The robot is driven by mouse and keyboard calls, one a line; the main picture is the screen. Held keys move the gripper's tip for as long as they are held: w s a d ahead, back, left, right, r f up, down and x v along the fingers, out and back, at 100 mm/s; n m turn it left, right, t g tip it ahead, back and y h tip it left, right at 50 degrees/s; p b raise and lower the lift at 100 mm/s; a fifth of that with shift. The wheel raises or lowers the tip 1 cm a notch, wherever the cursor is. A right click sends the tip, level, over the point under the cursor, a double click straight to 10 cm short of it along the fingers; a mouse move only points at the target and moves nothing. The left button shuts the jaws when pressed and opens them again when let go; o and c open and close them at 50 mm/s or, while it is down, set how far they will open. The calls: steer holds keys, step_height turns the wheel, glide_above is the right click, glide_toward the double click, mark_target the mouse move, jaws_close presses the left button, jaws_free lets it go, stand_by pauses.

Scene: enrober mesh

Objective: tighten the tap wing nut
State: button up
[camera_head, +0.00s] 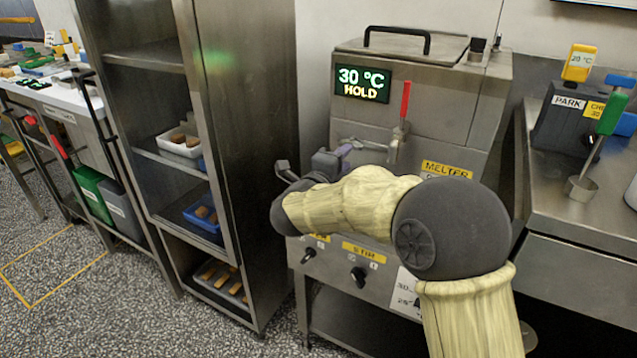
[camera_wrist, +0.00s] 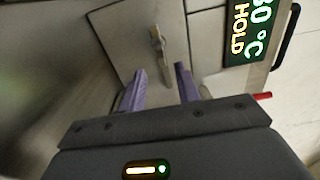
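The melter (camera_head: 465,115) is a steel machine with a tap (camera_head: 396,148) under a red upright handle (camera_head: 405,100) on its front. In the wrist view a small brass-coloured metal fitting (camera_wrist: 158,44), which looks like the wing nut, stands out from the steel panel. My gripper (camera_wrist: 160,82) has two purple fingers, spread apart with nothing between them. The fitting lies beyond the fingertips, roughly in line with the gap, apart from them. In the head view my gripper (camera_head: 345,150) is in front of the melter, left of the tap. My arm hides part of the melter's front.
The melter display (camera_head: 362,84) reads 30 °C HOLD. Knobs (camera_head: 358,277) sit low on its front. A steel rack (camera_head: 245,130) with trays stands close on the left. A steel counter (camera_head: 590,190) with a ladle (camera_head: 582,188) is on the right. Floor is clear at left.

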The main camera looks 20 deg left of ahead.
steer(key=s+a+p, duration=0.1)
steer(key=s+p, duration=0.1)
steer(key=s, duration=1)
steer(key=shift+s+a+f, duration=0.1)
